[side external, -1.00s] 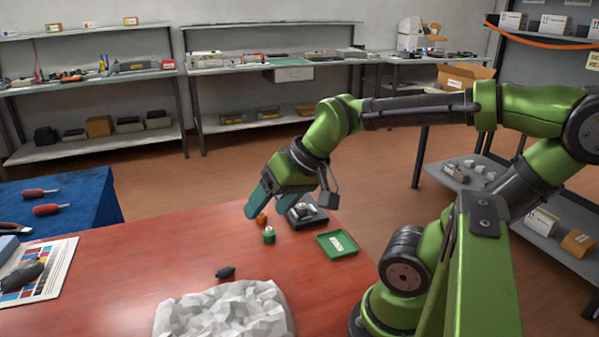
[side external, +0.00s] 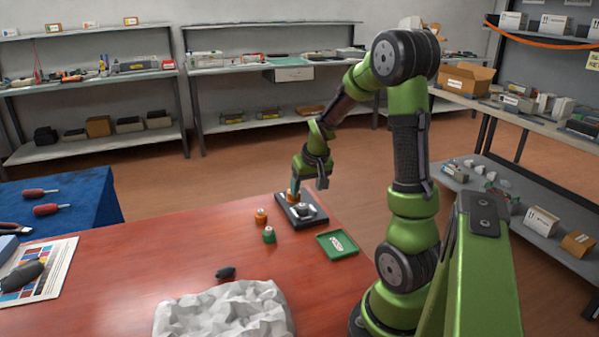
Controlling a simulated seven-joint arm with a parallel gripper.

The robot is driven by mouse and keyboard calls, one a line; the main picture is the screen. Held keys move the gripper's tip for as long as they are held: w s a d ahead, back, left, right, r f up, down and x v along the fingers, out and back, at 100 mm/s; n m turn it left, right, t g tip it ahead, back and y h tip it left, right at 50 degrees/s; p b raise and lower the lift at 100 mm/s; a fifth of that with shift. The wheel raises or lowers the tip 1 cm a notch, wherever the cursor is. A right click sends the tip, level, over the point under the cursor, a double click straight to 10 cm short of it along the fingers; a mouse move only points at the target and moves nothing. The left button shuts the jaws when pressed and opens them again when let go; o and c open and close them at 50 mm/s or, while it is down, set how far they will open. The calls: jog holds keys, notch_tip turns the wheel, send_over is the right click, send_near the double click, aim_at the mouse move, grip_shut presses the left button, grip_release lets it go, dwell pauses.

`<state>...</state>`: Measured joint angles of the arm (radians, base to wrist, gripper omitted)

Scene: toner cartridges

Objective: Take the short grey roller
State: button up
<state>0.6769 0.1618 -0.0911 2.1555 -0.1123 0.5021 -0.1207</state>
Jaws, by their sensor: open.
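My gripper (side external: 294,189) is open and points down at the far end of a black tray (side external: 318,219). An orange piece shows right at the fingertips; I cannot tell whether it touches them. A small grey-and-white piece (side external: 303,210) sits on the tray, nearer the camera than the gripper. A small dark grey rounded piece (side external: 225,272) lies on the red table, well apart from the gripper. At this size I cannot tell which of these, if any, is the short grey roller.
An orange-topped piece (side external: 261,216) and a green one (side external: 269,235) stand left of the black tray. A green tray (side external: 337,244) with a white label lies to its right. A crumpled white heap (side external: 222,312) fills the front of the table.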

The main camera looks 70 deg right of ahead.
aim_at(302, 204)
jog(key=x, duration=0.8)
jog(key=shift+w+d+f, duration=0.1)
jog(key=shift+d, duration=0.1)
jog(key=c, duration=1.1)
